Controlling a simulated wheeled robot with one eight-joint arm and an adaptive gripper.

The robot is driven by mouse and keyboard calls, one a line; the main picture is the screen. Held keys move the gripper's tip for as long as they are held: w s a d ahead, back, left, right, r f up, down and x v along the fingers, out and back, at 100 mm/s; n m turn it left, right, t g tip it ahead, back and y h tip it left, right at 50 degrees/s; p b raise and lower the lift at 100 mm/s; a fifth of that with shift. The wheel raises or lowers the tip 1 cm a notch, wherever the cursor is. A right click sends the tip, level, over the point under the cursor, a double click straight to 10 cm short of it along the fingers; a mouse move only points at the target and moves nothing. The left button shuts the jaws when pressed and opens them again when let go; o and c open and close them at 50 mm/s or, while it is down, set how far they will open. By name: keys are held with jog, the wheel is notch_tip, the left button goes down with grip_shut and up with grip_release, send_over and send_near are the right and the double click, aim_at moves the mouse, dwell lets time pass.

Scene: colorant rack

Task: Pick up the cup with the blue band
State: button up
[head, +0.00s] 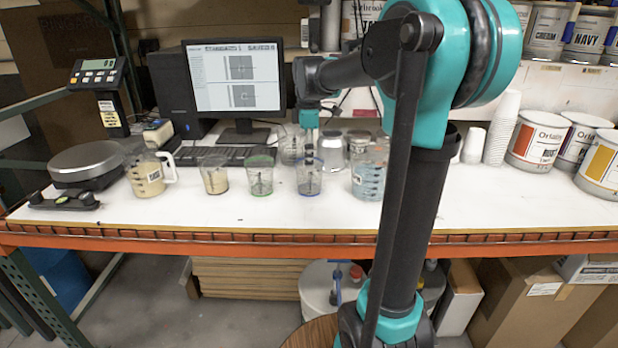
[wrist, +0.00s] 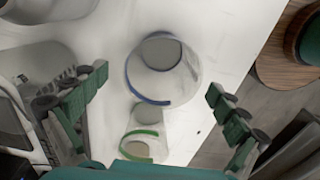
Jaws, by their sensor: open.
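The cup with the blue band (head: 309,179) is clear and stands on the white bench top in the head view, in a row of cups. In the wrist view this blue-banded cup (wrist: 170,75) is at the centre, seen from above. My gripper (wrist: 157,84) is open, with one finger on each side of that cup in the picture and no visible contact.
A tan-filled cup (head: 214,179) and a handled jug (head: 146,178) stand further left. A large bluish measuring cup (head: 369,178) is close on the right. A keyboard (head: 225,156) and monitor (head: 233,85) are behind. The bench front is clear.

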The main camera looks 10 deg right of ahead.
aim_at(309, 179)
jog(key=shift+s+f, duration=0.15)
jog(key=shift+f, duration=3.75)
jog(key=shift+c, duration=0.3)
jog(key=c, duration=0.8)
